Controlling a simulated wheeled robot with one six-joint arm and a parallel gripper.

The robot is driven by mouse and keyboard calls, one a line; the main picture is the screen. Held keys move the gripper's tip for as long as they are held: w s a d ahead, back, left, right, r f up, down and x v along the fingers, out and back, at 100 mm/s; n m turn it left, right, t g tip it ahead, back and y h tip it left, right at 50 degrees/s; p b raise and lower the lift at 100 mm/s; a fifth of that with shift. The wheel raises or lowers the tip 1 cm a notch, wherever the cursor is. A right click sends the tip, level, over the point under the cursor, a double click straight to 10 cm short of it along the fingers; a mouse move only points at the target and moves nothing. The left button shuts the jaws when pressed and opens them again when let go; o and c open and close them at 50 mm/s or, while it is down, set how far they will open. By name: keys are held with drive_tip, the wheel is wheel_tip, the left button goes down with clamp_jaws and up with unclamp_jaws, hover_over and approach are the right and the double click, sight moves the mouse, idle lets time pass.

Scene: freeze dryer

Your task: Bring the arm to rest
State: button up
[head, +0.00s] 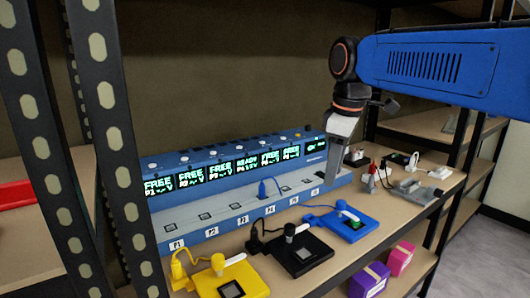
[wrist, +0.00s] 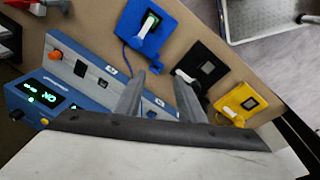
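My arm reaches in from the right in the head view, with its blue link level and its wrist bent down. My gripper (head: 333,182) points downward near the right end of the blue station (head: 228,222). In the wrist view my gripper (wrist: 160,74) has its two fingers apart, with nothing between them. The fingers hang above the station's front ledge. I cannot tell from these views how high above the ledge they are.
Metal shelf posts (head: 113,120) stand at left. Small tools and a power strip (head: 395,158) clutter the right.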

drive_tip(key=s+d+f+m+t, duration=0.1)
drive_tip(key=s+d+f+m, duration=0.5)
drive_tip(key=s+f, duration=0.4)
drive_tip(key=s+d+f+m+t, duration=0.1)
drive_tip(key=s+d+f+m, duration=0.5)
drive_tip(key=s+f, duration=0.5)
drive_tip(key=shift+d+f+t+h, duration=0.2)
drive_tip(key=shift+f+t+h, duration=0.15)
drive_tip(key=shift+f, duration=0.2)
drive_tip(key=shift+c, duration=0.2)
idle(1.4)
